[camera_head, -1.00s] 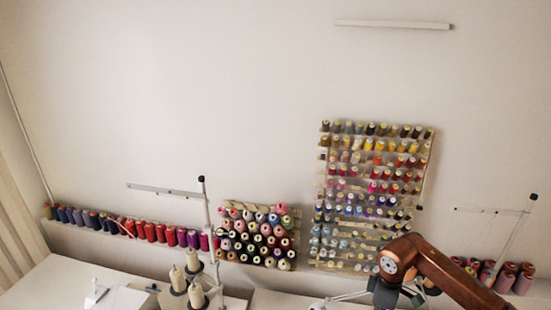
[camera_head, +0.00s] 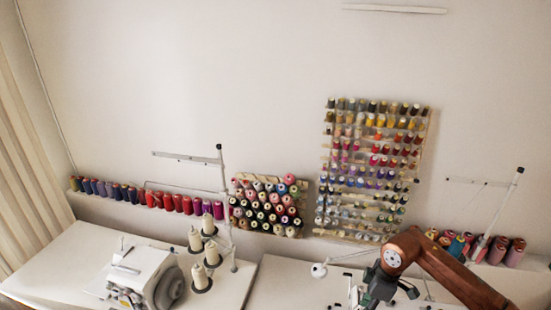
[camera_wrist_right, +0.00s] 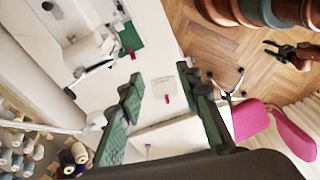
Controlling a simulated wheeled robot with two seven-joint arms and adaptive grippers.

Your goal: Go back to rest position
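My right gripper (camera_wrist_right: 166,92) shows large in the right wrist view. Its two green textured fingers are wide apart with nothing between them. In the head view my right arm comes in from the lower right, with the dark gripper body at the bottom edge and its fingertips out of frame. My left gripper (camera_wrist_right: 268,48) shows small and dark at the upper right of the wrist view, over the wooden floor; its fingers look apart and empty. It does not show in the head view.
A white table (camera_head: 60,262) carries a sewing machine (camera_head: 146,279) and thread cones (camera_head: 211,252). Spool racks (camera_head: 268,205) (camera_head: 372,165) hang on the wall behind. The wrist view shows a pink chair (camera_wrist_right: 270,122) and herringbone floor (camera_wrist_right: 205,45).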

